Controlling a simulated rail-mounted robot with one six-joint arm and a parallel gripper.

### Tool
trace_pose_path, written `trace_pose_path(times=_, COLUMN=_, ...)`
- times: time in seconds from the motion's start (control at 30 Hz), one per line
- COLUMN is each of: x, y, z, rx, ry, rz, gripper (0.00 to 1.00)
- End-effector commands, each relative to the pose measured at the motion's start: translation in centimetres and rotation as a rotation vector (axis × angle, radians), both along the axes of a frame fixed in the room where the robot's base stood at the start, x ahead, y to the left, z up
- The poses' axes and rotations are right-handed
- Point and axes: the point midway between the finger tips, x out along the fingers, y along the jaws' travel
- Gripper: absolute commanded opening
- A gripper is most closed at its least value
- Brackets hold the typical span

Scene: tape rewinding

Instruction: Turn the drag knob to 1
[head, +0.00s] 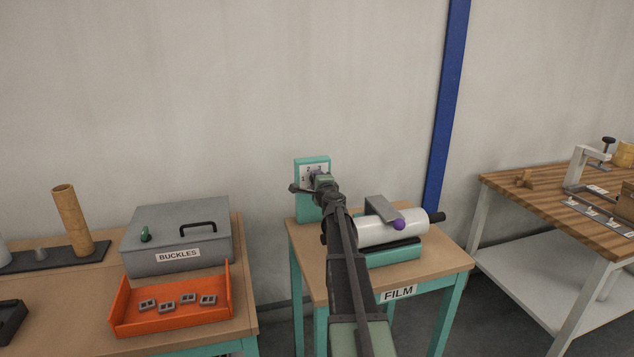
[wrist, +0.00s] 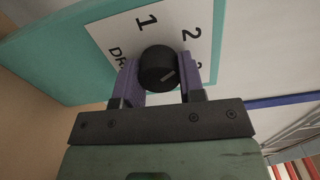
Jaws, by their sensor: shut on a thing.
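The drag knob (wrist: 158,62) is a round black knob on a white dial plate (wrist: 112,32) in the wrist view. The plate shows the numbers 1 and 2, part of a third number at the right, and lettering starting "DR". A short light mark lies on the lower right of the knob's face, away from the 1. My gripper (wrist: 158,78) has its purple fingers on both sides of the knob and is shut on it. In the head view my gripper (head: 319,177) is in front of the teal upright panel (head: 311,162) and hides the knob there.
At left are a grey BUCKLES box (head: 180,236) and an orange tray (head: 172,318). A wooden workbench (head: 540,203) stands at right.

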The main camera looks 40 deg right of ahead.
Motion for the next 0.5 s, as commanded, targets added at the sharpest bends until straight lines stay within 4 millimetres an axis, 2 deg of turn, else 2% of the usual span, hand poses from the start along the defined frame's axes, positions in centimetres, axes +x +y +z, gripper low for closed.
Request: trace_pose_path(times=0.5, x=-0.05, y=0.06, z=0.13, rx=-0.450, ry=0.184, rz=0.000, gripper=0.13)
